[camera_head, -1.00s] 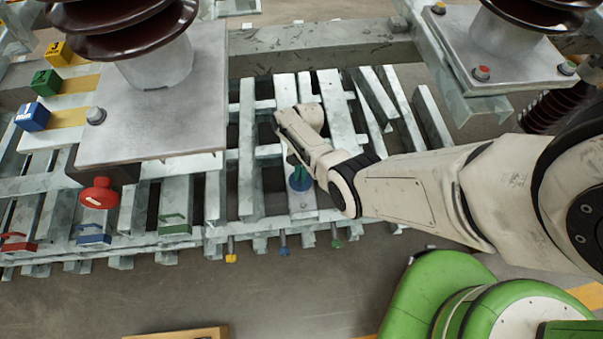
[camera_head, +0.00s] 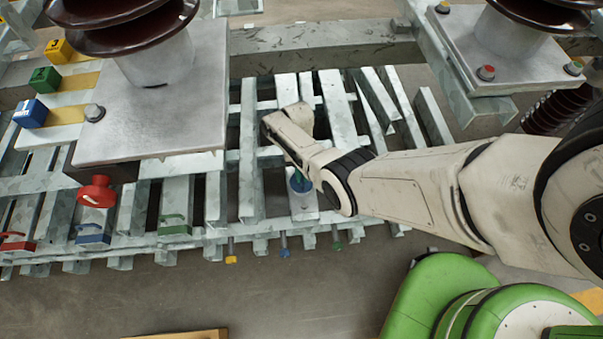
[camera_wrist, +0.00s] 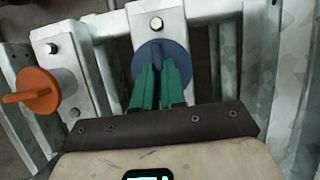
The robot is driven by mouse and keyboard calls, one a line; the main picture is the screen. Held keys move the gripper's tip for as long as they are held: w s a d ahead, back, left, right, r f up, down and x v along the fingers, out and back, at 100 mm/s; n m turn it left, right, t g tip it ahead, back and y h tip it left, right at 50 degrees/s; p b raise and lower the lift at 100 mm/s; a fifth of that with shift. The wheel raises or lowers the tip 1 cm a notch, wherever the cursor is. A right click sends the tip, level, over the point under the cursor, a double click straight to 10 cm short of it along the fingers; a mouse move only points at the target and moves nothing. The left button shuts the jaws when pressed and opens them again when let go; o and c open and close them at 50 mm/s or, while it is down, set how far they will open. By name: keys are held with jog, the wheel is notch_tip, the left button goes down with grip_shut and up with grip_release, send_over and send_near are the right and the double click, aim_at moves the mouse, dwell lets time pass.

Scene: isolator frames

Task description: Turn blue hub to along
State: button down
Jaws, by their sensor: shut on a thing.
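The blue hub (camera_wrist: 179,55) is a round disc with a raised blue grip bar on a pale metal plate (camera_wrist: 155,22). In the wrist view the bar runs up the picture, roughly in line with the plate's length. My gripper (camera_wrist: 160,68) has green fingers, shut on the bar from both sides. In the head view, the blue hub (camera_head: 301,185) shows below the green fingers of my gripper (camera_head: 299,173), partly hidden by my wrist.
An orange hub (camera_wrist: 38,92) with a crosswise bar sits on the neighbouring plate at left in the wrist view. Galvanised slats surround the hub; open floor (camera_head: 290,300) lies in front.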

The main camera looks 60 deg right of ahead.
jog(key=c, duration=1.2)
grip_release()
jog(key=p+v, duration=0.2)
jog(key=v, duration=0.5)
jog(key=shift+r+p, duration=0.15)
jog(key=shift+p, duration=0.25)
